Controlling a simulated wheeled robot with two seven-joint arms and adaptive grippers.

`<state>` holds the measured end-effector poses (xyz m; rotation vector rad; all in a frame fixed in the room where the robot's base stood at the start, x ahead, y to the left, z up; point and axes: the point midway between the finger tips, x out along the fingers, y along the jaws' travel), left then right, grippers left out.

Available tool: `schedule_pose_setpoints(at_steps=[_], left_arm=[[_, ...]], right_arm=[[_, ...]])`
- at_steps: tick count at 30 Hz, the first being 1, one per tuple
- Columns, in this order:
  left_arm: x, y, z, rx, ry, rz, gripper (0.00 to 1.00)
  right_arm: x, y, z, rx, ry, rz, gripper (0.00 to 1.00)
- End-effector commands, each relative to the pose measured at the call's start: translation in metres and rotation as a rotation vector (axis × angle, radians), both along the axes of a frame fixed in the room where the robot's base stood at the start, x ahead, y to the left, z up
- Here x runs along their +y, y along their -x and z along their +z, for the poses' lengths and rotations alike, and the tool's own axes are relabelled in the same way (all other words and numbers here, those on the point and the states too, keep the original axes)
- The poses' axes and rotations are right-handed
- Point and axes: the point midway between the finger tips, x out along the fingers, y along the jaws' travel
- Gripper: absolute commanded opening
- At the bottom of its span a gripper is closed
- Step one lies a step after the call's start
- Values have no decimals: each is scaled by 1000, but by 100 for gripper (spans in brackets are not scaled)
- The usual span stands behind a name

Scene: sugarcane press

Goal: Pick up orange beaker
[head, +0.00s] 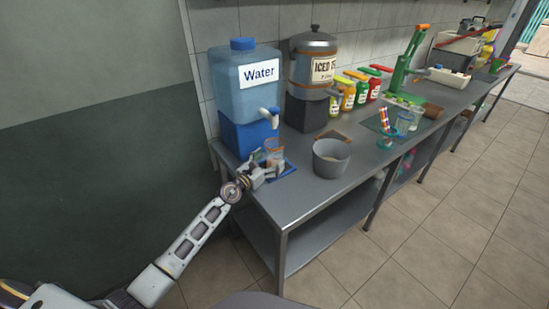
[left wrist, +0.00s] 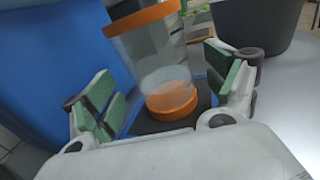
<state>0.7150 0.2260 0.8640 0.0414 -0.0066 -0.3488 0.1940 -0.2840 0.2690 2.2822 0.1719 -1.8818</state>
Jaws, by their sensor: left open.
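The orange beaker (head: 273,148) is a clear cup with an orange rim and orange base. It stands on a dark mat with a blue edge, below the water dispenser's spout at the near end of the counter. In the left wrist view the beaker (left wrist: 155,60) appears between my open fingers, slightly tilted in the picture. My left gripper (head: 262,174) is open, with its green-padded fingers (left wrist: 168,95) on either side of the beaker's lower part; gaps show on both sides. My right gripper is not in view.
The blue water dispenser (head: 246,95) stands close behind the beaker. A grey pot (head: 331,157) is close on the right. An iced drink dispenser (head: 312,75), several coloured bottles (head: 361,88) and a green press (head: 406,62) stand farther along the metal counter (head: 290,205).

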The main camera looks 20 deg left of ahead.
Motion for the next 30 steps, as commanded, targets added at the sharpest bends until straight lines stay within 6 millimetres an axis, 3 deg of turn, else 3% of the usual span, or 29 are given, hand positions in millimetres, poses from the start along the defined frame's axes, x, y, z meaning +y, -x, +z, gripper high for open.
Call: schedule_pose_setpoints(at_steps=[12, 28, 30], left_arm=[[-10, -28, 0, -1, 0, 1, 87], [-11, -29, 0, 0, 0, 1, 87], [-11, -29, 0, 0, 0, 1, 80]], right_arm=[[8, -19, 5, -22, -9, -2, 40], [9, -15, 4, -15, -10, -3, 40], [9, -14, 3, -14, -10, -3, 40]])
